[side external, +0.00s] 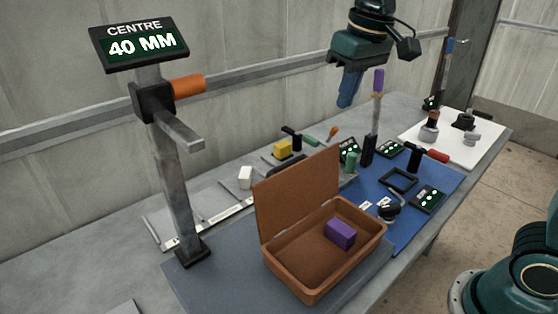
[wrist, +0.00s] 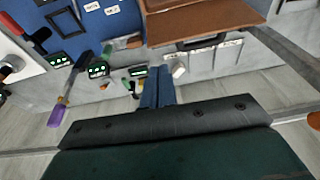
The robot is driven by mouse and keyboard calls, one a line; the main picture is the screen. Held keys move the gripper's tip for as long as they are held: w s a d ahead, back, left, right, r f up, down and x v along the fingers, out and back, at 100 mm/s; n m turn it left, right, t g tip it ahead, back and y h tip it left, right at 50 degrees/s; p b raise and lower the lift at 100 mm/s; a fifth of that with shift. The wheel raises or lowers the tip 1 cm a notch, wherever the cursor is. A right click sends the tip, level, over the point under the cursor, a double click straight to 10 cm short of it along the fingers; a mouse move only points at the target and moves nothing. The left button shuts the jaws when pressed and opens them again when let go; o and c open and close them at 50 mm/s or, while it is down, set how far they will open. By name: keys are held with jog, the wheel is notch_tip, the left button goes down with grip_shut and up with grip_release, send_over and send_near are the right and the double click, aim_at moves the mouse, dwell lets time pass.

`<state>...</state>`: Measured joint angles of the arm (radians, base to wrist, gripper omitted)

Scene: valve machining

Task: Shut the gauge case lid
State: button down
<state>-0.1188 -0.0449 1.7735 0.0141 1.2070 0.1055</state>
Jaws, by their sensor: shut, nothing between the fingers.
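The gauge case (side external: 323,247) is a brown box on the bench, in the front middle of the side external view. Its lid (side external: 298,189) stands open, roughly upright along the back left edge. A purple block (side external: 340,233) lies inside. In the wrist view the lid (wrist: 215,20) shows at the top, right of centre. My gripper (side external: 346,102) is shut and empty, high above the bench, behind and to the right of the lid and apart from it. Its blue fingers also show in the wrist view (wrist: 156,80).
A post (side external: 170,170) with a "40 MM" sign and orange-ended arm stands left of the case. A tall purple-topped tool (side external: 376,110) rises right of my gripper. A blue mat (side external: 420,190) with small displays lies right of the case. A white board (side external: 480,145) lies far right.

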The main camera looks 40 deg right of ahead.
jog(key=w+a+f+g, duration=0.1)
jog(key=w+a+f, duration=0.1)
jog(key=w, duration=0.4)
jog(key=w+a+f+g, duration=0.1)
jog(key=w+a+f, duration=0.1)
jog(key=w, duration=0.4)
jog(key=shift+a+f, duration=0.2)
jog(key=shift+a, duration=0.45)
jog(key=shift+f, duration=0.1)
jog(key=s+f, duration=0.3)
jog(key=f, duration=0.5)
jog(key=shift+s+f, duration=0.3)
jog(key=shift+s, duration=0.05)
